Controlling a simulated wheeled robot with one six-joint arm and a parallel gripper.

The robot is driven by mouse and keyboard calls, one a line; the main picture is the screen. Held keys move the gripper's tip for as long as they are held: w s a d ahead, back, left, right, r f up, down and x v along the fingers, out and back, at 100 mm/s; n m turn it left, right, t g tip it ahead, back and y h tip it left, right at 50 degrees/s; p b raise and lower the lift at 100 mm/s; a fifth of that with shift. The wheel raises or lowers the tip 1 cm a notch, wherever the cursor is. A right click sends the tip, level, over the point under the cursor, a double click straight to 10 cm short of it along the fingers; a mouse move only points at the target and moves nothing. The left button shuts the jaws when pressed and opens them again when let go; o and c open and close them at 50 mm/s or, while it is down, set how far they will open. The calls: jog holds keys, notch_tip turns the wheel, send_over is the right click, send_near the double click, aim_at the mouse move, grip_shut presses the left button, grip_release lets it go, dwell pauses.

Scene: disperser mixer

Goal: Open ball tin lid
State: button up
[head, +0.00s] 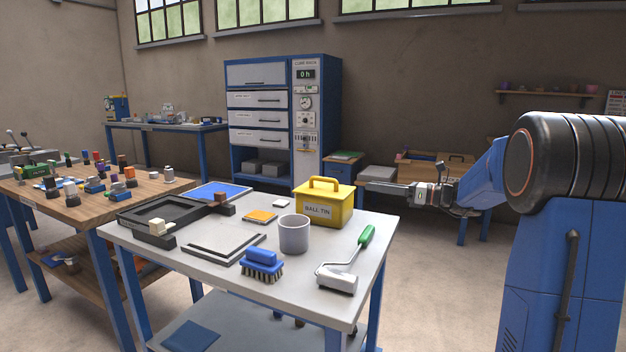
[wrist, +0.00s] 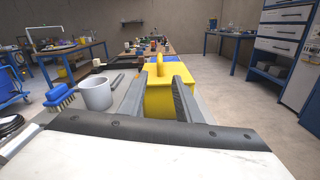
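The yellow ball tin (head: 323,207) stands on the white-topped table, with a "BALL TIN" label on its front. Its yellow lid (head: 338,190) is on and shut, with an upright loop handle (head: 324,181) on top. My gripper (head: 362,186) is level, just right of the tin at about lid height. In the wrist view my gripper (wrist: 160,78) is open, with two separated fingers. The tin (wrist: 158,98) and its handle (wrist: 163,60) show between and beyond the fingers. The gap between the fingertips and the tin is hard to judge.
A wooden table (head: 77,205) with many small parts stands left. A blue cabinet (head: 282,115) stands behind.

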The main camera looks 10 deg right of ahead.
aim_at(332, 181)
jog(key=x, duration=1.7)
jog(key=shift+w+a, duration=0.2)
jog(key=shift+a, duration=0.05)
jog(key=shift+f, duration=0.1)
grip_shut()
